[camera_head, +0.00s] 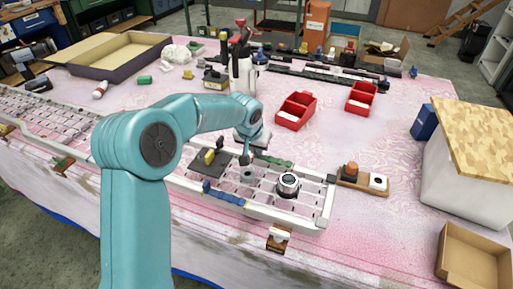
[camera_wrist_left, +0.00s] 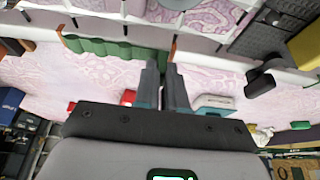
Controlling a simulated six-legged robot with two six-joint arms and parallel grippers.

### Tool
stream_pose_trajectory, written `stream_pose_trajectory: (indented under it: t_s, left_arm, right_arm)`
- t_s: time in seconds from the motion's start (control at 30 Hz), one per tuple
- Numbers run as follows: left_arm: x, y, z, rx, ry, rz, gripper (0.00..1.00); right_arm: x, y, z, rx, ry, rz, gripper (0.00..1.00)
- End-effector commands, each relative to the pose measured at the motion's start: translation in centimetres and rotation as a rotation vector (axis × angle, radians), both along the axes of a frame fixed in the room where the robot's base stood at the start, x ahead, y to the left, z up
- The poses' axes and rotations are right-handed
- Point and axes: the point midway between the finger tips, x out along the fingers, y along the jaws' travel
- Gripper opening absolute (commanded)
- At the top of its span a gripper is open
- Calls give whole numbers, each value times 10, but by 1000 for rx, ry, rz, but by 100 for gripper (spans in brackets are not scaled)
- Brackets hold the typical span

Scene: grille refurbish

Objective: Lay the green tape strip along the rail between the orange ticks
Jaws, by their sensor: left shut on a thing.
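The green tape strip (camera_head: 272,160) runs along the far rail of the grille (camera_head: 325,205), slightly wavy. In the left wrist view the strip (camera_wrist_left: 112,48) lies along the pale rail (camera_wrist_left: 215,58), between two orange ticks, one at its left end (camera_wrist_left: 60,32) and one near my fingertips (camera_wrist_left: 173,45). My left gripper (camera_head: 246,156) is at the strip's left end in the head view. Its fingers (camera_wrist_left: 163,72) are close together on that end; the exact contact is hard to see. My right gripper is not in view.
A round silver-black part (camera_head: 288,184) and a dark plate with a yellow block (camera_head: 209,157) sit on the grille. Red bins (camera_head: 296,109) stand behind, with clear table between.

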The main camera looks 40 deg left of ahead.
Motion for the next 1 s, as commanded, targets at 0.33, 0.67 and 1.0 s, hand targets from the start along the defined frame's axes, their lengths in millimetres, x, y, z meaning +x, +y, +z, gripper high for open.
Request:
stream_pose_trajectory:
  t_s: [0.33,0.67,1.0]
  left_arm:
    - [0,0,0,0,0,0,0]
    - [0,0,-2,0,0,0,0]
    - [0,0,-2,0,0,0,40]
  right_arm:
    - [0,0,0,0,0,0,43]
    - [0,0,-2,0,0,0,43]
    - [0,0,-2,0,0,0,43]
